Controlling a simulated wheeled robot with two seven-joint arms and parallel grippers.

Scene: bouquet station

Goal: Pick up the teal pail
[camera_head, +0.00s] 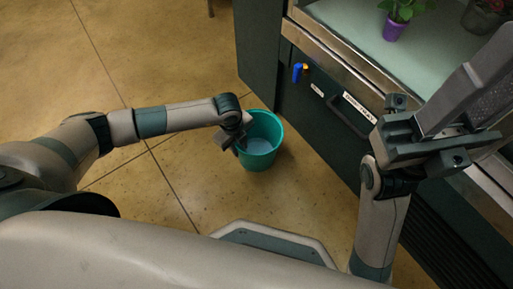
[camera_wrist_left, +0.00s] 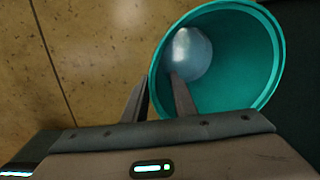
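The teal pail (camera_head: 265,160) stands upright on the floor beside the dark cabinet, with a pale, round patch at its bottom that may be water. My left gripper (camera_head: 236,135) is at the pail's left rim. In the left wrist view the pail (camera_wrist_left: 240,75) fills the upper right. There my left gripper (camera_wrist_left: 158,80) has its fingers apart, one outside the pail and one over its opening, with the rim between them. Whether either touches the wall I cannot tell. My right gripper (camera_head: 432,148) is up at the right, by a grey slab-like part (camera_head: 468,98); its fingers are unclear.
The tiled floor left of the pail is clear.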

